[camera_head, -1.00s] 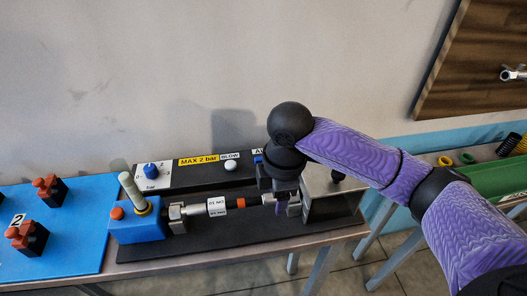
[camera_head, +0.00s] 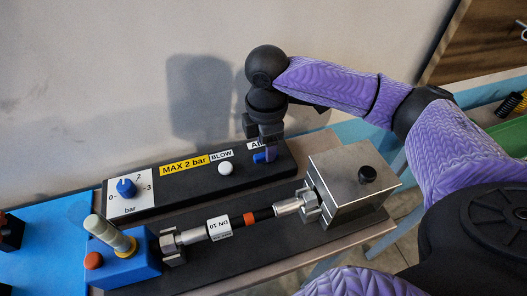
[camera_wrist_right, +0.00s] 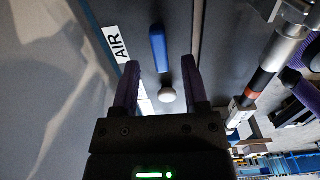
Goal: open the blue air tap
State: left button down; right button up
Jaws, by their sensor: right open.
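The blue air tap (camera_head: 262,157) is a small blue lever at the right end of the black panel, by the AIR label (camera_head: 256,144). In the right wrist view the tap (camera_wrist_right: 158,47) shows as a long blue handle, lined up with the gap between my fingers. My right gripper (camera_head: 264,142) is above the tap, pointing down, and partly hides it. In the wrist view the right gripper (camera_wrist_right: 160,63) is open, with one purple finger on each side of the handle's line. I see no finger touching it. My left gripper is out of view.
The panel also carries a white BLOW button (camera_head: 226,169) and a blue pressure knob (camera_head: 126,187). In front stand a steel block (camera_head: 350,178) with a black knob, a hose with fittings (camera_head: 250,217) and a blue box (camera_head: 125,265). The wall is close behind.

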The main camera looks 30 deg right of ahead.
jog(key=shift+f, duration=1.25)
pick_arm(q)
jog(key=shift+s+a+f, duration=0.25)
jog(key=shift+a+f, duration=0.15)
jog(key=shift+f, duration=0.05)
pick_arm(e)
grip_shut()
jog(key=shift+r, duration=0.1)
